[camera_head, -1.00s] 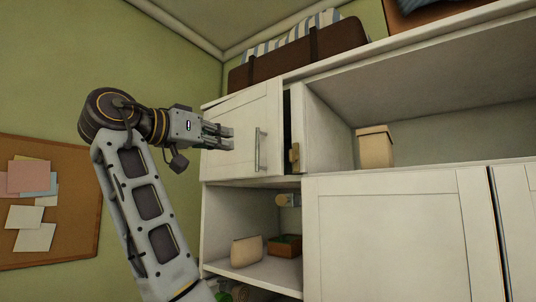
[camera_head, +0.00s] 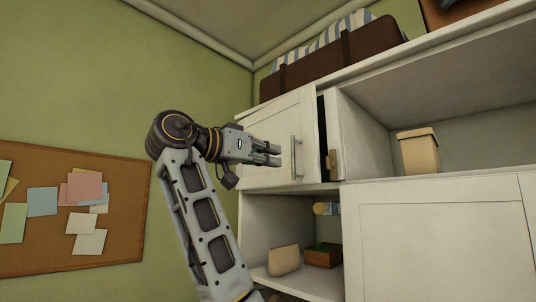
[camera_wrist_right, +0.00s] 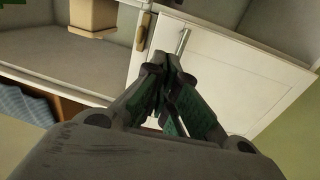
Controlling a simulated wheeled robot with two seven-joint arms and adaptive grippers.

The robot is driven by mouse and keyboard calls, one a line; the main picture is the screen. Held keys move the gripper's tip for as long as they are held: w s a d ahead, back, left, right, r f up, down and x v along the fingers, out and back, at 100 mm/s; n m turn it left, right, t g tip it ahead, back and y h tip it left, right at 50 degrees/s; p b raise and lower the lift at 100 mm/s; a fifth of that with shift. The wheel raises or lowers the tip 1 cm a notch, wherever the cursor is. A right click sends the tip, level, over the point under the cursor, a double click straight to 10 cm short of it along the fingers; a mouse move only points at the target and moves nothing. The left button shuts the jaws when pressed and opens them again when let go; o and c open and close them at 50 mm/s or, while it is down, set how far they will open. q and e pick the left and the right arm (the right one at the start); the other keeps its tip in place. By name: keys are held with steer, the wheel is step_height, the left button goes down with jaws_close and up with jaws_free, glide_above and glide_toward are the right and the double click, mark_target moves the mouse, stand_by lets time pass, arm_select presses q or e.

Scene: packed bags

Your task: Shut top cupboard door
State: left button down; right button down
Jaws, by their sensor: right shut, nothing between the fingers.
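The top cupboard door (camera_head: 262,120) is a white panel with a vertical metal handle (camera_head: 297,157) near its right edge. It stands slightly ajar, with a dark gap along its right side. My right gripper (camera_head: 276,154) is shut and empty in front of the door's panel, just left of the handle. Whether its tips touch the panel I cannot tell. In the right wrist view the closed fingertips (camera_wrist_right: 168,62) point at the door (camera_wrist_right: 240,75), close to the handle (camera_wrist_right: 183,40). My left gripper is out of view.
A beige box (camera_head: 418,152) stands on the open shelf to the right. A brown suitcase (camera_head: 335,55) lies on top of the cupboard. The compartment below the door holds a beige item (camera_head: 284,260) and a small brown box (camera_head: 322,256). A corkboard (camera_head: 120,240) hangs at left.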

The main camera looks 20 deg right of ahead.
mark_target(312, 162)
steer(key=p+x, duration=0.3)
steer(key=x, duration=0.8)
steer(key=shift+w+d, duration=0.15)
steer(key=shift+d, duration=0.2)
steer(key=shift+d, duration=0.15)
